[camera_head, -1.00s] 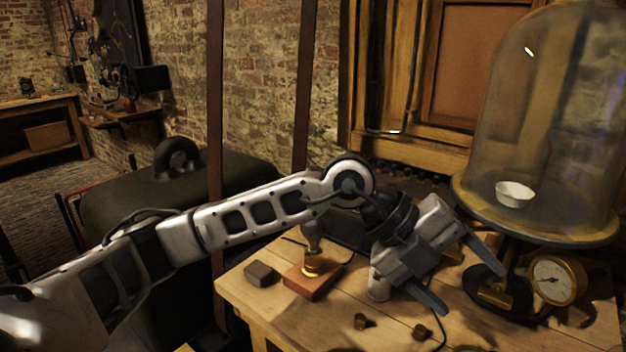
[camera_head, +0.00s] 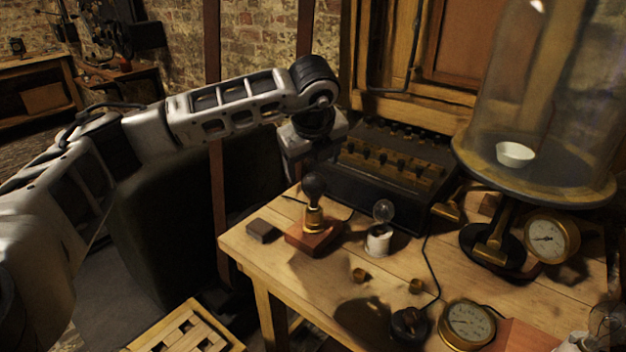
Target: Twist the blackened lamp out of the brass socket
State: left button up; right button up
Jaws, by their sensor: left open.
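The blackened lamp (camera_head: 314,186), a dark bulb, stands upright in the brass socket (camera_head: 314,219) on a reddish wooden base (camera_head: 302,237) near the bench's left side. My left gripper (camera_head: 309,168) is open, just above and around the upper part of the lamp in the picture. Its fingers are mostly hidden or too dark to make out, so I cannot tell whether they touch the glass. My right gripper is not in view.
A clear lamp (camera_head: 384,211) stands in a white holder (camera_head: 378,242) to the right. Behind is a black switch box (camera_head: 345,185). A glass bell jar (camera_head: 540,100) and gauge (camera_head: 551,238) stand right. A dark block (camera_head: 263,231) lies left.

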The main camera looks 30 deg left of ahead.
aim_at(313, 177)
pick_arm(q)
jog(key=p+x, duration=0.1)
jog(key=x, duration=0.6)
jog(key=shift+w+f, duration=0.1)
jog(key=shift+f, duration=0.05)
jog(key=shift+w+a+f, duration=0.15)
jog(key=shift+w+f, duration=0.1)
jog(key=shift+f, duration=0.35)
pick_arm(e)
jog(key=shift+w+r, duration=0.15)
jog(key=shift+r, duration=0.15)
pick_arm(q)
jog(key=c, duration=1.2)
jog(key=shift+f+n+b, duration=0.1)
jog(key=shift+n+b, duration=0.2)
jog(key=shift+n, duration=0.1)
jog(key=shift+n+g+y+b, duration=0.3)
jog(key=shift+n+y+b, duration=0.2)
jog(key=shift+n, duration=0.5)
jog(key=shift+n+g+b, duration=0.3)
jog(key=shift+n+g, duration=0.1)
jog(key=shift+n, duration=0.7)
jog(key=shift+s+n+g+y, duration=0.15)
jog(key=shift+n+g+y, duration=0.2)
jog(key=shift+n, duration=0.35)
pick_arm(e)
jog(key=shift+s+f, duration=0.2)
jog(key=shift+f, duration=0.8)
